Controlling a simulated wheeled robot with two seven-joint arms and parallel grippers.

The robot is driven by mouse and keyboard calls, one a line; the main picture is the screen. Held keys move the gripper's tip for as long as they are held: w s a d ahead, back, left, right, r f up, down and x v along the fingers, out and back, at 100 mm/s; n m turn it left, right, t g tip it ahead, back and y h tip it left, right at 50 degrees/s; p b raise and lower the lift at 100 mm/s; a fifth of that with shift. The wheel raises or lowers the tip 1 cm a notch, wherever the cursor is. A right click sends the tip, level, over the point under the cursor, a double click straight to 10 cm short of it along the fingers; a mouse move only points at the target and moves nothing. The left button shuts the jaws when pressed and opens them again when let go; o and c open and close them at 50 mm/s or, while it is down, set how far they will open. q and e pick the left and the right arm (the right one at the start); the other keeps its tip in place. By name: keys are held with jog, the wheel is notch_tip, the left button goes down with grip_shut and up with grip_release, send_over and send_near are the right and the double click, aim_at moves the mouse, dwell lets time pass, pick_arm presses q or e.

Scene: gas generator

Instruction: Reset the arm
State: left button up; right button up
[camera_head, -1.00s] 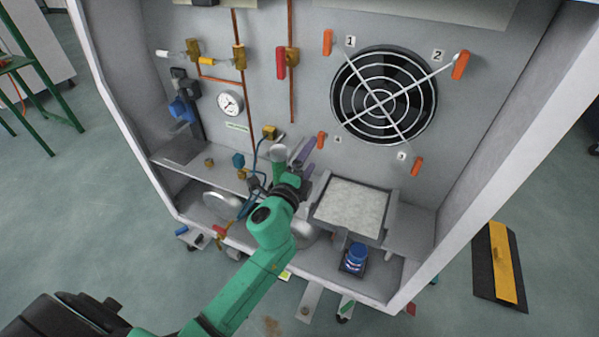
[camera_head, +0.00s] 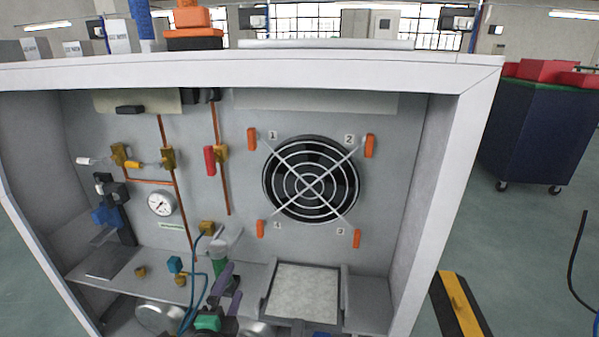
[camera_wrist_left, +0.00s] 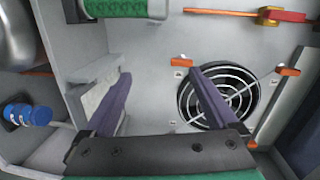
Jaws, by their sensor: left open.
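My left gripper (camera_head: 228,284) is at the lower middle of the head view, in front of the generator cabinet's shelf (camera_head: 250,275). Its two purple fingers are apart with nothing between them. They also show spread in the left wrist view (camera_wrist_left: 160,76), with the cabinet's back wall beyond them. Most of the green left arm is out of the head view; only a green part near the wrist shows at the bottom edge. My right gripper is in neither view.
A round fan grille (camera_head: 311,180) with orange clips is on the back wall. A framed pale filter panel (camera_head: 305,292) lies right of my gripper. A green cylinder (camera_head: 218,258) stands close behind it. The pressure gauge (camera_head: 161,203) and pipes are left. A blue container (camera_wrist_left: 28,114) shows in the wrist view.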

pick_arm(q)
jog(key=s+a+f+n+g+y, duration=0.1)
jog(key=a+f+n+g, duration=0.15)
jog(key=f, duration=0.45)
jog(key=s+a+f+n+g+y, duration=0.1)
jog(key=s+a+f+n+g, duration=0.2)
jog(key=f, duration=0.4)
jog(key=s+d+f+n+g+h, duration=0.2)
jog(key=s+f+n+g, duration=0.7)
jog(key=s+f, duration=0.85)
jog(key=s+a+r+p, duration=0.2)
jog(key=s+p, duration=0.5)
jog(key=p, duration=0.5)
jog(key=s+a+r+g+p, duration=0.1)
jog(key=s+r+p, duration=0.1)
jog(key=s+p, duration=0.6)
jog(key=p, duration=0.4)
jog(key=shift+a+r, duration=0.2)
jog(key=shift+a, duration=0.15)
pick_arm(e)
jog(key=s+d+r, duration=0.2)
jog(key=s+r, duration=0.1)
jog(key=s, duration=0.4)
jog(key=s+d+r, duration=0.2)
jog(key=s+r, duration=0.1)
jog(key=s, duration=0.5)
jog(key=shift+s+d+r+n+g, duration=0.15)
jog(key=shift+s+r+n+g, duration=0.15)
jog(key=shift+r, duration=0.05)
